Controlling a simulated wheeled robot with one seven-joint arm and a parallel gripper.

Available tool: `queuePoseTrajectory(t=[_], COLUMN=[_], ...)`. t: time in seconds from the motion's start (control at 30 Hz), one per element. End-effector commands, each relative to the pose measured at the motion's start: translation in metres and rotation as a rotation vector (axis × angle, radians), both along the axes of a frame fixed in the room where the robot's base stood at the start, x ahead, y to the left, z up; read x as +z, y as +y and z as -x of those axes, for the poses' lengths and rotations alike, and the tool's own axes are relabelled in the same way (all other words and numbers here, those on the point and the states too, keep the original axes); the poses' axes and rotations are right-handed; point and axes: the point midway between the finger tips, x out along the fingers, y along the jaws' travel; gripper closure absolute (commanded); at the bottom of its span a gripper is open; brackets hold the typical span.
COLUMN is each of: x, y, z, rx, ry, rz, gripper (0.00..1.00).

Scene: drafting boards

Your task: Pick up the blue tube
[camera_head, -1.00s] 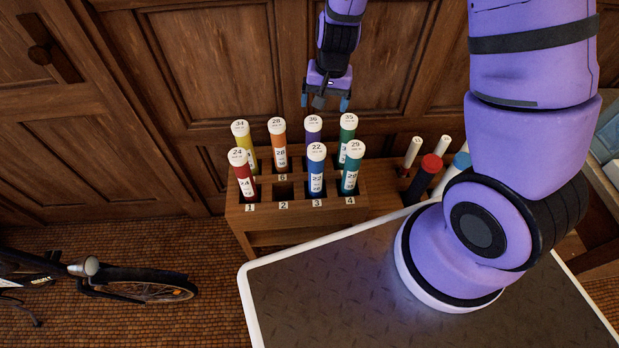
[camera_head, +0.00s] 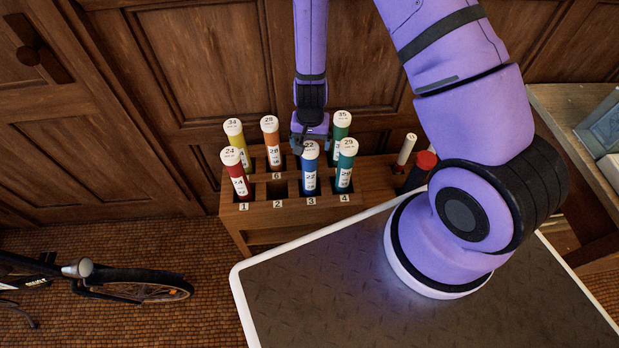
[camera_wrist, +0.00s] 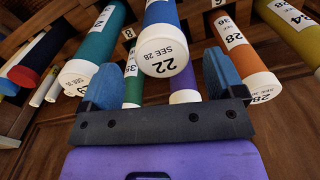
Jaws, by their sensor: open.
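The blue tube (camera_head: 310,170) stands upright in slot 3 of the wooden rack (camera_head: 290,213), with a white cap marked 22. My gripper (camera_head: 311,140) is open just behind and above the tube's cap in the head view; its fingertips are partly hidden there. In the wrist view the blue tube (camera_wrist: 163,40) points its cap toward the space between the two blue fingers of my gripper (camera_wrist: 162,88). I cannot tell whether the fingers touch it.
A teal tube (camera_head: 345,165) stands to its right, a red tube (camera_head: 236,176) to its left, past empty slot 2. Orange (camera_head: 272,147), yellow (camera_head: 237,146) and green (camera_head: 341,124) tubes fill the back row. A purple tube (camera_wrist: 184,92) shows beyond the blue one. Wooden panels stand behind.

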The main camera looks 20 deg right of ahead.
Motion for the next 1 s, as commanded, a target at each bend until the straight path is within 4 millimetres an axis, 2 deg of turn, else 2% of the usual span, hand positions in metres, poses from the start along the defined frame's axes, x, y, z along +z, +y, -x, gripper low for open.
queuePoseTrajectory(t=[0.17, 0.5, 0.83, 0.87, 1.0], x=[-0.010, -0.049, -0.054, -0.054, -0.054], y=[0.001, 0.004, 0.004, 0.004, 0.004], z=[0.001, 0.003, 0.002, 0.002, 0.002], rx=[0.000, 0.000, 0.001, 0.001, 0.000], ry=[0.002, 0.002, 0.000, 0.000, 0.000], rz=[0.000, 0.000, 0.000, 0.000, 0.000], gripper=[0.12, 0.12, 0.12, 0.14, 0.47])
